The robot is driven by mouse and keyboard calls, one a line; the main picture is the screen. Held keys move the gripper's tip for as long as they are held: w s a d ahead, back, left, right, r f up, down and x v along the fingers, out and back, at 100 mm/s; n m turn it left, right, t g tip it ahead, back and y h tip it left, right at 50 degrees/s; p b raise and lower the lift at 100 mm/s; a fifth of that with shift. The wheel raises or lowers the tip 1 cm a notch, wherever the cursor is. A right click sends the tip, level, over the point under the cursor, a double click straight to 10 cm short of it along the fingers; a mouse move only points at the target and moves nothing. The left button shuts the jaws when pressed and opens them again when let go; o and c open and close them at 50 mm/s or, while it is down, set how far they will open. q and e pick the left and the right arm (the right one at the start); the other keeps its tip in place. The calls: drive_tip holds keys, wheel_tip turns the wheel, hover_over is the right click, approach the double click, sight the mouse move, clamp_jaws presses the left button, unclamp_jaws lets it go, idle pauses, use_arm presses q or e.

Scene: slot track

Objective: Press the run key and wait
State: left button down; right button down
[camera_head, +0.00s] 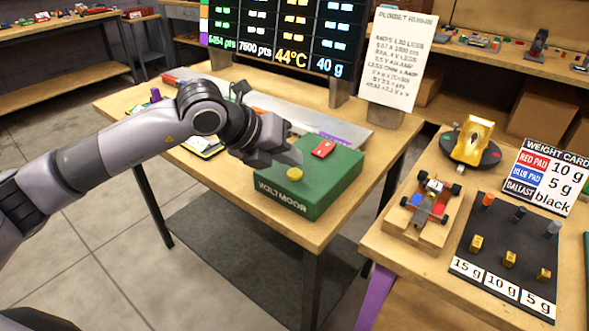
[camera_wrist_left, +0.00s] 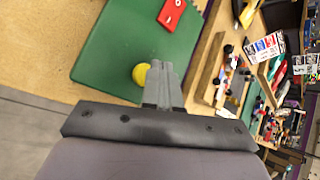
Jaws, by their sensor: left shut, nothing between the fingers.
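A green box marked VOLTMOOR (camera_head: 325,190) stands on the wooden table. On its top are a round yellow button (camera_head: 295,174) and a red block-like key (camera_head: 323,148); no label tells which is the run key. My left gripper (camera_head: 296,153) is shut and empty, close over the box top beside the yellow button. In the left wrist view the closed fingertips (camera_wrist_left: 160,66) lie just right of the yellow button (camera_wrist_left: 139,75), with the red key (camera_wrist_left: 171,13) farther off. Whether the fingers touch the box cannot be told. My right gripper is out of view.
A long grey track (camera_head: 270,108) lies behind the box. A dark screen (camera_head: 285,35) shows 44°C and 40 g. On the right table are a small car (camera_head: 430,203) on a wooden block and a black weight board (camera_head: 505,250).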

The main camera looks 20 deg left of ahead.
sight(290, 174)
use_arm(q)
drive_tip(key=shift+r, duration=0.1)
drive_tip(key=shift+r+p, duration=1.35)
drive_tip(key=shift+r, duration=1.15)
